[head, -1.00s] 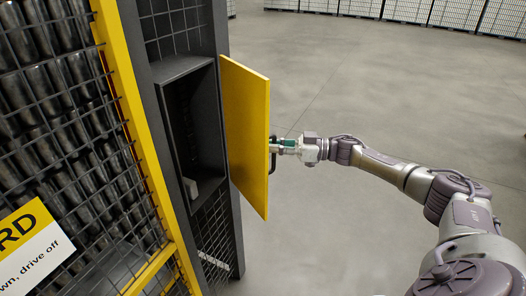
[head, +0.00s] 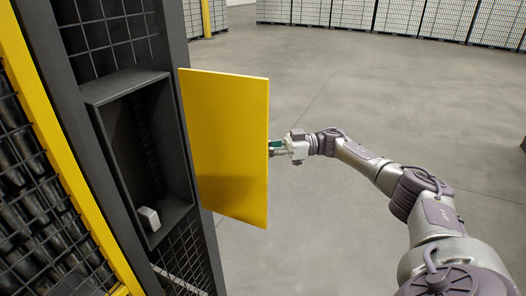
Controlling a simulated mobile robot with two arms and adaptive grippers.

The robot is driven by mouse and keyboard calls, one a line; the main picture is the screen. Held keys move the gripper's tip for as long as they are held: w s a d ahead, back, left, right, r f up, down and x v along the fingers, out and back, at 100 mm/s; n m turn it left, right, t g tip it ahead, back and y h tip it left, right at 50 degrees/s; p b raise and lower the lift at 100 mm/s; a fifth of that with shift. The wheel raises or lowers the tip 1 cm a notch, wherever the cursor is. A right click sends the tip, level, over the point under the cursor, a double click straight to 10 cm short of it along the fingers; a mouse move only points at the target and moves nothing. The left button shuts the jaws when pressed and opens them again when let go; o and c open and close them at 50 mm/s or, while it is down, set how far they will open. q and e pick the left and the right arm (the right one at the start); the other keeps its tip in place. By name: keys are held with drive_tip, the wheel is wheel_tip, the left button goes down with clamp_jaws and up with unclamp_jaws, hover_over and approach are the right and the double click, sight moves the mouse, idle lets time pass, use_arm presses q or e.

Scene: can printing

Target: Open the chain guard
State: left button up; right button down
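The chain guard (head: 228,145) is a flat yellow door panel hinged on the dark frame post. It stands swung out from a dark recessed box (head: 150,160), whose opening is uncovered. My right gripper (head: 274,149) is at the panel's free right edge, on its far side. The panel hides the handle and the fingertips, so I cannot see whether the gripper is shut on the handle. My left gripper is not in view.
A small white block (head: 148,219) sits at the bottom of the recess. A yellow-edged mesh fence (head: 62,150) stands at the left. Pallets of cans (head: 390,18) line the back. The grey floor (head: 400,110) at the right is clear.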

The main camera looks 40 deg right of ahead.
idle(0.4)
drive_tip(key=c, duration=1.2)
unclamp_jaws()
drive_tip(key=shift+w, duration=0.1)
drive_tip(key=v, duration=1.2)
